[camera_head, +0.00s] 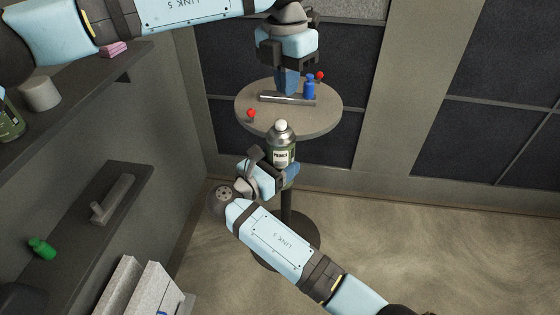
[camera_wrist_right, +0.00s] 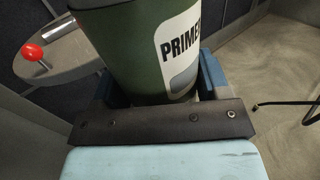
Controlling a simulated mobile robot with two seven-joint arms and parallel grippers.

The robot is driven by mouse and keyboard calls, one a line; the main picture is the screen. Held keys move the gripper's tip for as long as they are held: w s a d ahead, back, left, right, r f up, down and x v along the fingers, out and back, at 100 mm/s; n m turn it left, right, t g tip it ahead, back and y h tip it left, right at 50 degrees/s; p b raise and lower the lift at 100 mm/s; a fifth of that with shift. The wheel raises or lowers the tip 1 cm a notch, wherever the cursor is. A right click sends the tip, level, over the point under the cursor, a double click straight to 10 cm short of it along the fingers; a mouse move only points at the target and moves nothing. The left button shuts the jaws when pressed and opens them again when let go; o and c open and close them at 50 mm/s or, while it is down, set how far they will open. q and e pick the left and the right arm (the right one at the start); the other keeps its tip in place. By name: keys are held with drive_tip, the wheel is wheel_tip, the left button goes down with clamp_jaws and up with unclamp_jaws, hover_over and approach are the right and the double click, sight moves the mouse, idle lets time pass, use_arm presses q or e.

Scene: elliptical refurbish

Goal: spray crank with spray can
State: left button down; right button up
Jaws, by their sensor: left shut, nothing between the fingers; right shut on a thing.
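The spray can (camera_head: 281,150), dark green with a white "PRIMER" label and pale cap, stands roughly upright in my right gripper (camera_head: 284,174). That gripper is shut around its lower body, in front of the round table. The can also fills the middle of the right wrist view (camera_wrist_right: 150,45), its top cut off. On the table lies a grey metal bar (camera_head: 275,97), which seems to be part of the crank, with a red ball knob (camera_head: 251,113) on a stem at the left. My left gripper (camera_head: 288,90) is shut and empty, pointing down just above or behind the bar.
A blue cylinder (camera_head: 309,90) and another red knob (camera_head: 320,75) are at the right of the round table (camera_head: 323,115). Open floor lies at the right.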

sight(281, 122)
use_arm(q)
drive_tip(key=shift+t+y, duration=0.3)
drive_tip(key=shift+w+a+f, duration=0.2)
drive_tip(key=shift+w+f, duration=0.05)
drive_tip(key=shift+f, duration=0.7)
drive_tip(key=shift+w+a+f, duration=0.2)
drive_tip(key=shift+f, duration=0.7)
drive_tip(key=shift+w+a+f, duration=0.2)
drive_tip(key=shift+w+f, duration=0.05)
drive_tip(key=shift+f, duration=0.7)
drive_tip(key=shift+f, duration=0.35)
drive_tip(key=shift+f, duration=1.15)
drive_tip(key=shift+r, duration=2.6)
